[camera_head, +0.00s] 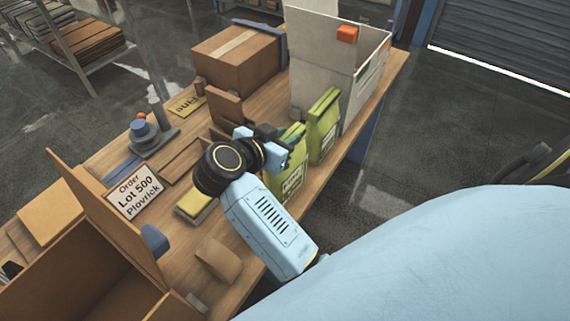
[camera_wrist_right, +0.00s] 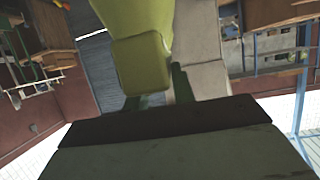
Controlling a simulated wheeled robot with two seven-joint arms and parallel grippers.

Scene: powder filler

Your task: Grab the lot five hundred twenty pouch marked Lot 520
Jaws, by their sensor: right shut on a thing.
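Green pouches stand in a row near the right edge of the table. The nearer green pouch (camera_head: 291,184) carries a pale label too small to read and is partly hidden by my right arm. Another green pouch (camera_head: 323,122) stands just beyond it, beside the pale bin. My right gripper (camera_head: 280,143) is at the top of the nearer pouch and shut on it. In the right wrist view a yellow-green pouch (camera_wrist_right: 141,66) fills the upper middle, close to the gripper. I cannot read "Lot 520" on any pouch. My left gripper is not in view.
A card (camera_head: 133,192) reads "Order Lot 500 Plovrick". A pale open bin (camera_head: 325,60) stands at the far end, next to a closed cardboard box (camera_head: 235,58). An open box (camera_head: 95,215) fills the near left.

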